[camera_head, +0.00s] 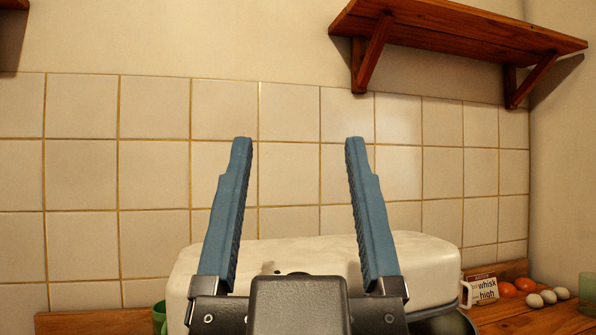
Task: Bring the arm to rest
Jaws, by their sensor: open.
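My gripper (299,142) stands upright in the middle of the view with its two blue fingers spread wide apart. It is open and nothing is between the fingers. The tiled wall shows behind it. The dark base of the gripper covers part of a cream-white rounded box (424,262) behind it. The rest of my arm is mostly below the picture's edge.
A wooden shelf (455,30) is fixed high on the wall at right. The wooden counter (525,320) holds a mug (482,290) with lettering, several eggs (534,300), a green item (587,292) and a green cup (159,316). A dark pan (450,322) sits at lower right.

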